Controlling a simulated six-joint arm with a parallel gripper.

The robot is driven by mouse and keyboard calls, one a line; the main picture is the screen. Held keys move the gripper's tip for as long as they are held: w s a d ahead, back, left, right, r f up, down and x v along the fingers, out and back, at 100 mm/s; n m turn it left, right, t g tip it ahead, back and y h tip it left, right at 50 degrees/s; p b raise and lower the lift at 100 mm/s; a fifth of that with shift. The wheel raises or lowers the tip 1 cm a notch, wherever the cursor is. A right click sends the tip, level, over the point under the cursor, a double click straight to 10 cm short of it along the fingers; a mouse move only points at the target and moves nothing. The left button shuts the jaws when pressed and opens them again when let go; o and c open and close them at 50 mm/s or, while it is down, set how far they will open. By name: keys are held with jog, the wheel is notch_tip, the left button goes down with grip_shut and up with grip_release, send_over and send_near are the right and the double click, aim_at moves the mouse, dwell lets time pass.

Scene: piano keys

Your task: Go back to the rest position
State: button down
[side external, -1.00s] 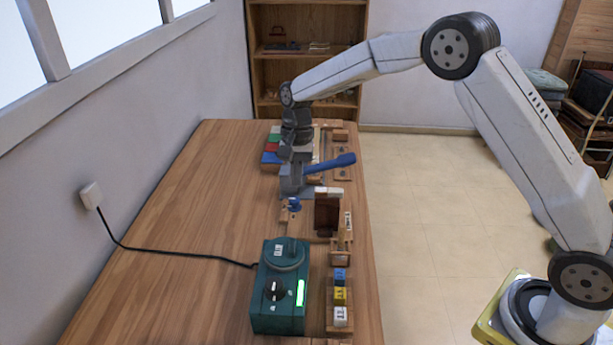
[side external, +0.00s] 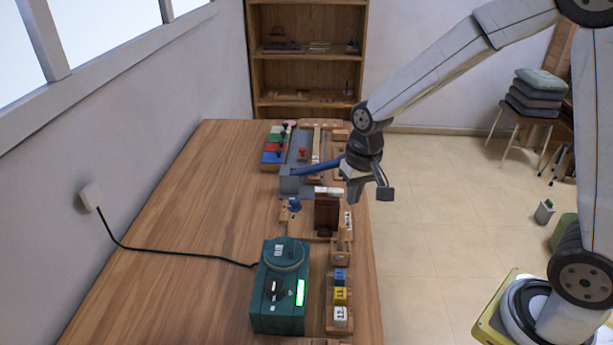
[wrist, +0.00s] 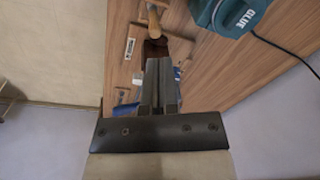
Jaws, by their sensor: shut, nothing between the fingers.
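My gripper (side external: 370,190) is shut and empty in the side view. It hangs in the air near the right edge of the wooden table (side external: 170,225), seemingly above it, and touches nothing that I can see. In the wrist view its closed fingers (wrist: 160,70) point toward the table. A blue lever (side external: 318,167) on a grey base (side external: 292,187) lies just left of the gripper, its right end partly hidden behind it. The colored piano keys (side external: 272,148) are farther back on the table, left of the wrist.
A green glue machine (side external: 278,300) stands at the table's front, with a cable to the wall. Small labelled blocks (side external: 340,295) and a brown wooden piece (side external: 326,215) line the right edge. Open floor (side external: 440,220) lies right of the table.

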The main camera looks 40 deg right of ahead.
jog(key=s+d+f+n+t, duration=0.1)
jog(key=s+n, duration=0.2)
jog(key=s, duration=0.7)
jog(key=shift+d+f+n+t+h, duration=0.15)
jog(key=shift+d+n+t+h, duration=0.05)
jog(key=shift+n+t+h, duration=0.1)
dwell(0.4)
